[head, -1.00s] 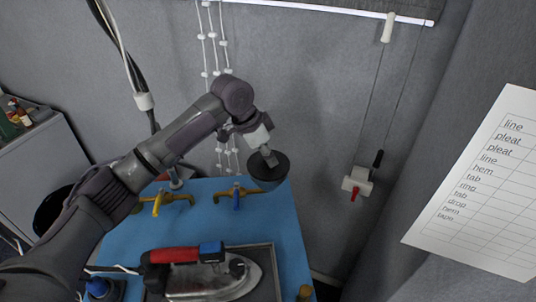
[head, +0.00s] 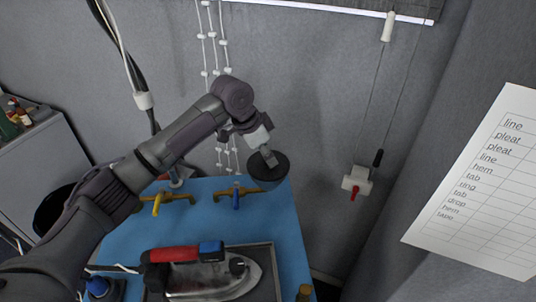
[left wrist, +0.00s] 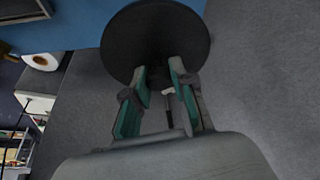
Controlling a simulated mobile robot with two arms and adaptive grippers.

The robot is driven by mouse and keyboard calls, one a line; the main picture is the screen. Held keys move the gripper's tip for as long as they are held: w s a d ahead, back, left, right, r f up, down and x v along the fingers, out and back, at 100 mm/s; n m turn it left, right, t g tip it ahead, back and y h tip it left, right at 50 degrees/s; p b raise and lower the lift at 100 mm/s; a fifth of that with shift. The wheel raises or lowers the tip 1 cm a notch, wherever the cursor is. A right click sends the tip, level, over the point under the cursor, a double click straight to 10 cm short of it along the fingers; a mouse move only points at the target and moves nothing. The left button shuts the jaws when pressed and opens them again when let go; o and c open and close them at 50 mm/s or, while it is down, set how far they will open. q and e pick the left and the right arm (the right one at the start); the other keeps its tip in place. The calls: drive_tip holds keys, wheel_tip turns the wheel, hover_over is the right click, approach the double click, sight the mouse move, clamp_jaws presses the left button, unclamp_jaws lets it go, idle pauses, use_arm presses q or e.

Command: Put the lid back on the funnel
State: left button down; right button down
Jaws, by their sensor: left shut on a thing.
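The lid (head: 279,168) is a dark round disc at the back right corner of the blue table in the head view. It fills the top of the left wrist view (left wrist: 155,35). My left gripper (head: 268,157) is shut on the lid's middle from above; its fingers (left wrist: 160,80) show against the disc. My right gripper is not in view.
An iron with a red handle (head: 175,254) rests on a tray at the front of the blue table (head: 285,235). Two brass taps stand at the back, one with a yellow lever (head: 157,203), one with a blue lever (head: 236,199). A grey wall (head: 320,130) stands close behind.

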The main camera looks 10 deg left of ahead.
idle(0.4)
use_arm(q)
drive_tip(key=c, duration=0.9)
unclamp_jaws()
drive_tip(key=shift+o, duration=0.3)
drive_tip(key=o, duration=0.4)
drive_tip(key=shift+o, duration=0.2)
drive_tip(key=shift+r, duration=3.45)
